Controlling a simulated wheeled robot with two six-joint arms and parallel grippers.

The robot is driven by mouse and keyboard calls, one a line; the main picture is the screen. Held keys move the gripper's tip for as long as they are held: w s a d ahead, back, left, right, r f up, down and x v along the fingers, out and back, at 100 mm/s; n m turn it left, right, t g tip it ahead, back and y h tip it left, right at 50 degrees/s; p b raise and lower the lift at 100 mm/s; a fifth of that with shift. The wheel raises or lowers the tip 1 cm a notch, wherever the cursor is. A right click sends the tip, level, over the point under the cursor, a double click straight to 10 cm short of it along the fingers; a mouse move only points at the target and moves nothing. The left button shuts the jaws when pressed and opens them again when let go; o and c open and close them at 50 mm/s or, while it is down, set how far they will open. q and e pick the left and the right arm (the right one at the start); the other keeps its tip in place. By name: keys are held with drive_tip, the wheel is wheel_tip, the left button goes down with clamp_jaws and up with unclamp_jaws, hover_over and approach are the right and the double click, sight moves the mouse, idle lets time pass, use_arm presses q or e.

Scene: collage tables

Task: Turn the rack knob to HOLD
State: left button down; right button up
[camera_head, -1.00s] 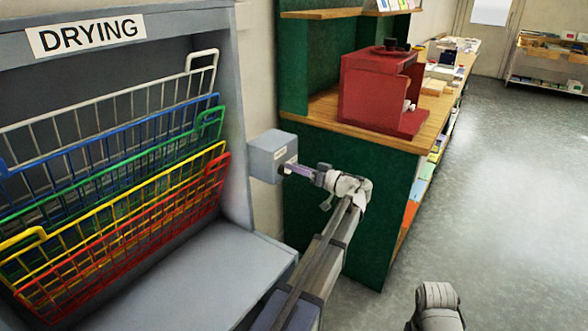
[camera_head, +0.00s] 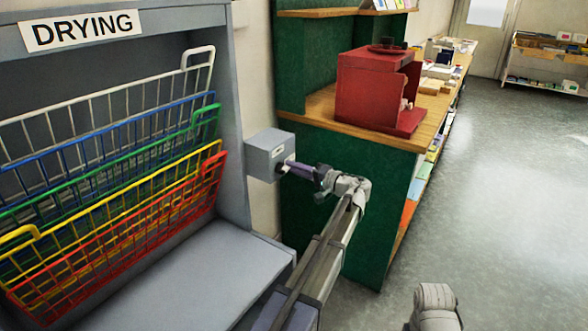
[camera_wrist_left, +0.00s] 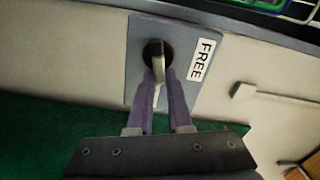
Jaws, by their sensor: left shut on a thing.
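The rack knob (camera_wrist_left: 155,57) is a dark round knob with a light bar across it, in the left wrist view. It sits on a grey control box (camera_head: 268,152) fixed to the wall beside the drying rack. A white label reading FREE (camera_wrist_left: 202,60) is on the box face, right of the knob; I see no HOLD label. My left gripper (camera_head: 290,168) reaches the box face, and its purple fingers (camera_wrist_left: 160,85) are shut on the bar of the knob. The fingers hide part of the bar. My right gripper is out of view.
The grey drying rack (camera_head: 236,130) with white, blue, green, yellow and red wire baskets stands at the left. A green cabinet (camera_head: 345,215) with a wooden top carries a red machine (camera_head: 375,90) right behind the box. Open floor (camera_head: 510,200) lies to the right.

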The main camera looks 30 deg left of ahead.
use_arm(q)
drive_tip(key=shift+f+m, duration=0.2)
drive_tip(key=shift+m, duration=0.55)
drive_tip(key=shift+f+m, duration=0.15)
drive_tip(key=shift+m, duration=0.6)
drive_tip(key=c, duration=0.8)
unclamp_jaws()
drive_tip(key=shift+c, duration=0.2)
drive_tip(key=shift+d, duration=0.1)
drive_tip(key=d, duration=0.7)
drive_tip(key=shift+s+d, duration=0.25)
drive_tip(key=shift+d, duration=0.05)
